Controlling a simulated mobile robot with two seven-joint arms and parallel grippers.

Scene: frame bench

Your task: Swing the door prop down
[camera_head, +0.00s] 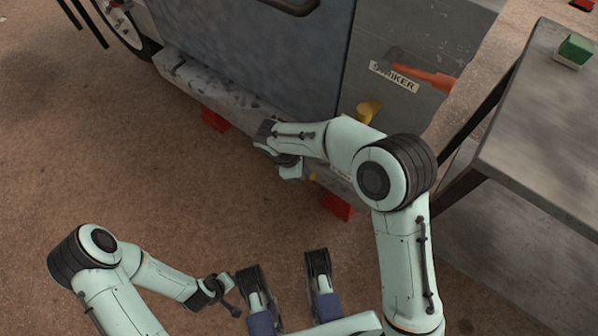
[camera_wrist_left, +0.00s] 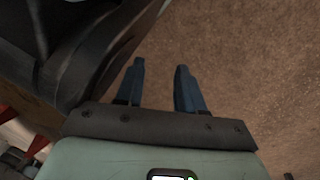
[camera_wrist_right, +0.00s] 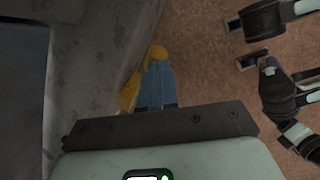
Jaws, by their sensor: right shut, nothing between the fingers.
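The blue-grey door panel (camera_head: 250,55) fills the upper middle of the head view. A yellow piece (camera_head: 368,110) on the machine's grey side, right of the door, may be the door prop. My right arm covers part of that area, and more yellow shows just below it. In the right wrist view a yellow part (camera_wrist_right: 130,92) lies right beside the fingers of my right gripper (camera_wrist_right: 157,68). Those fingers are together with nothing between them; I cannot tell whether they touch the yellow part. My left gripper (camera_wrist_left: 160,68) has its fingers apart and empty, above bare floor.
An orange-handled tool (camera_head: 430,78) is by a STRIKER label (camera_head: 395,78) on the grey side. A grey table (camera_head: 540,130) with a green block (camera_head: 575,48) stands at right. Red blocks (camera_head: 213,120) (camera_head: 336,206) sit under the machine. Floor at left is clear.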

